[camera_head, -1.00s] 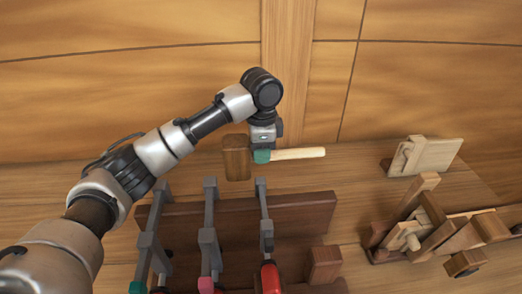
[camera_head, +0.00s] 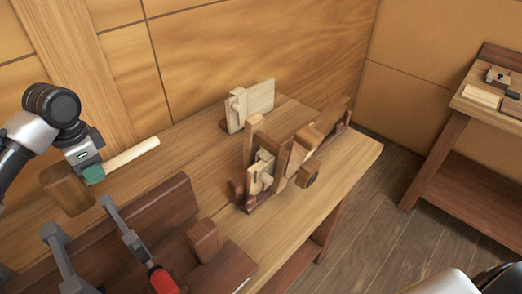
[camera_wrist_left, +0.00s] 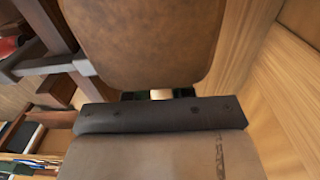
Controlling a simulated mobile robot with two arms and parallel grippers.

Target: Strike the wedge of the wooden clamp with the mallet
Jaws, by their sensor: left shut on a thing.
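My left gripper (camera_head: 93,173) is shut on the handle of the mallet (camera_head: 67,190), close beside its brown block head. The pale handle points up and right in the head view. In the left wrist view the mallet head (camera_wrist_left: 145,40) fills the top, with a bit of handle between the dark jaws (camera_wrist_left: 160,94). A wooden clamp assembly (camera_head: 283,158) stands on the bench to the right, with an upright bar and pale wedge-like pieces (camera_head: 261,172) on its near side. Which piece is the wedge is unclear. The mallet is well apart from it. My right gripper is not in view.
A pale board with a small block (camera_head: 250,104) stands behind the clamp. Grey bar clamps (camera_head: 137,243), a dark plank and a brown block (camera_head: 204,241) occupy the bench's near side. A second bench (camera_head: 438,160) stands at far right. The bench between mallet and clamp is mostly clear.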

